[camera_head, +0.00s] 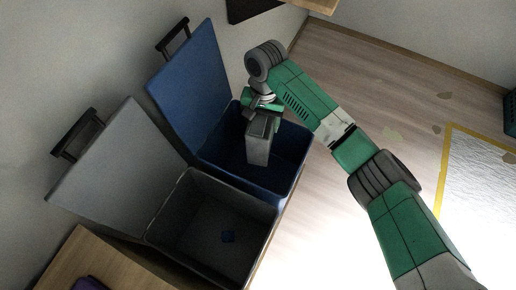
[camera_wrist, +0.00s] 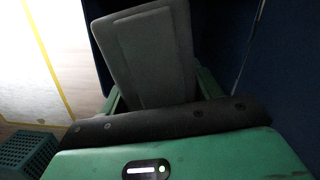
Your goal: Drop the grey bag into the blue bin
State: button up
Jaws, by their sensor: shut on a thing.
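The grey bag (camera_head: 259,146) hangs from my gripper (camera_head: 262,112), a boxy grey shape over the open blue bin (camera_head: 291,146). Its lower part is inside the bin's outline, below the rim as seen from above. In the wrist view the grey bag (camera_wrist: 148,57) fills the middle, with the green fingers of my gripper (camera_wrist: 155,98) on both sides of it. The gripper is shut on the bag. The blue bin's dark wall (camera_wrist: 225,50) shows behind and to the right. Whether the bag touches the bin floor cannot be told.
The blue bin's lid (camera_head: 190,90) stands open against the wall. A wooden surface (camera_head: 105,268) is at lower left. A green crate (camera_wrist: 28,152) shows in the wrist view.

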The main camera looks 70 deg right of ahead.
jog(key=o, duration=1.6)
jog(key=r+p, duration=0.1)
jog(key=r, duration=0.1)
jog(key=r+p, duration=0.1)
jog(key=r, duration=0.2)
jog(key=d+r+p, duration=0.1)
jog(key=r, duration=0.1)
jog(key=shift+w+d+r, duration=0.1)
jog(key=shift+w+r, duration=0.05)
jog(key=shift+r, duration=0.25)
